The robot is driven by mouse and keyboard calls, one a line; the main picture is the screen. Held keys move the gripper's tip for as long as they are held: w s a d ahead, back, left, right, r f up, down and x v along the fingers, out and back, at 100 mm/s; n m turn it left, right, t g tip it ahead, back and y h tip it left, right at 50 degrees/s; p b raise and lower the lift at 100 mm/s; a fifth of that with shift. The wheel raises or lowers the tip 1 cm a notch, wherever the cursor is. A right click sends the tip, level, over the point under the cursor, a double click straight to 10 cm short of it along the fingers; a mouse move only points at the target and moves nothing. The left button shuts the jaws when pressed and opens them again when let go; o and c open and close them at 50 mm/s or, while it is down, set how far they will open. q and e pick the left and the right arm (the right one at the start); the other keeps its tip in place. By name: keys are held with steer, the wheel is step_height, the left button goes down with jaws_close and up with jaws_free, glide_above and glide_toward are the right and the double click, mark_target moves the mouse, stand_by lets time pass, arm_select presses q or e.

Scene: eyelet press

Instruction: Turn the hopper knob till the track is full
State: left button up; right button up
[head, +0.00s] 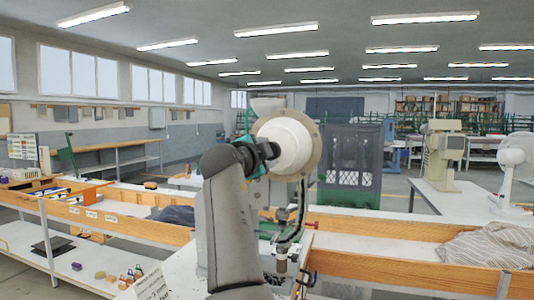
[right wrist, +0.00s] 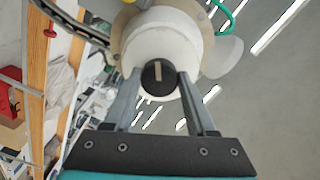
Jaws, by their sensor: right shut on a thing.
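The hopper (head: 290,143) is a white drum with a tan rim at the middle of the head view. In the right wrist view its white face (right wrist: 160,35) fills the top centre. The black knob (right wrist: 158,77) has a pale bar mark, which stands about upright in that view. My right gripper (right wrist: 160,84) is shut on the knob, one finger on each side. The curved track (head: 291,231) hangs below the hopper, and part of it shows at top left in the right wrist view (right wrist: 66,18). How full it is cannot be told. My left gripper is not in view.
A wooden-edged bench (head: 395,267) runs behind the press, with a striped cloth (head: 492,246) at right. A dark mesh crate (head: 349,165) stands behind the hopper. A white sign (head: 150,286) is at front left. A fan (head: 515,160) stands far right.

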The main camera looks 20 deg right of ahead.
steer(key=o, duration=1.4)
steer(key=shift+c, duration=0.2)
steer(key=b+v, duration=0.1)
steer(key=v, duration=1.4)
steer(key=shift+a+f, duration=0.1)
